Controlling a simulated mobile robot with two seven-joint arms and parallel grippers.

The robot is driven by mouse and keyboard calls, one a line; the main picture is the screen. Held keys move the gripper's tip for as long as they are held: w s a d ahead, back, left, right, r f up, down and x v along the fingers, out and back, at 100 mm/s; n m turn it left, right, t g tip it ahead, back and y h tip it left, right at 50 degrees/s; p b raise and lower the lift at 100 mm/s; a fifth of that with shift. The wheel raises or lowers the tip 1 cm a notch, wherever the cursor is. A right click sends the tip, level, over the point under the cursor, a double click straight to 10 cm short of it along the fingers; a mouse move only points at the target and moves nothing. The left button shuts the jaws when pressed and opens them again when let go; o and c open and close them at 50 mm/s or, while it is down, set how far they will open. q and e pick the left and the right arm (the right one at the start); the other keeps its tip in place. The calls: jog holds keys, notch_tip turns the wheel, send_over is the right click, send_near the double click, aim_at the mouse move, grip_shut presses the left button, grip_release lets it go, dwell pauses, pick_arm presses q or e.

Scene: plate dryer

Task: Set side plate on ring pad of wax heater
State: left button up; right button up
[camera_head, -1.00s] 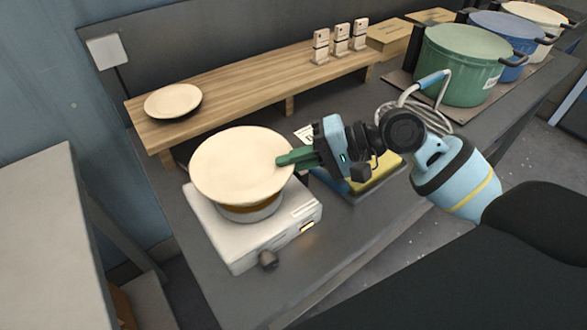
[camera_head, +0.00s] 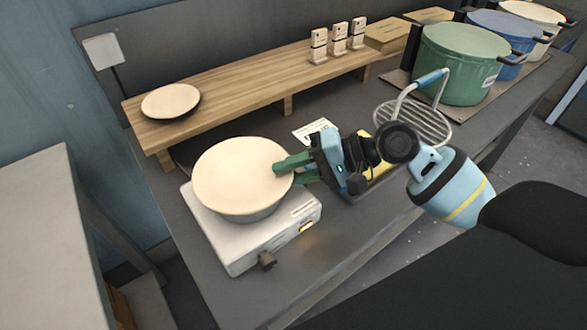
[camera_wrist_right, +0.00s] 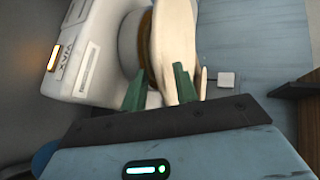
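The cream side plate (camera_head: 240,172) rests over the round top of the white wax heater (camera_head: 235,243), covering it almost wholly from above. In the right wrist view the plate (camera_wrist_right: 176,45) shows edge-on, against the brown ring pad (camera_wrist_right: 148,45) of the heater. My right gripper (camera_head: 285,171) is at the plate's right rim. Its two green fingers are apart, one above and one below the rim, and also show in the wrist view (camera_wrist_right: 160,86). Whether they touch the plate is hard to tell. My left gripper is not in view.
A second cream plate (camera_head: 171,101) lies on the wooden shelf (camera_head: 240,93) behind. Green (camera_head: 458,65) and blue (camera_head: 497,40) pots stand at the back right, with a wire rack (camera_head: 425,122) in front.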

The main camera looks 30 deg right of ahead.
jog(key=shift+r, duration=0.1)
jog(key=v, duration=1.2)
jog(key=shift+b, duration=0.35)
jog(key=shift+r, duration=0.1)
dwell(0.8)
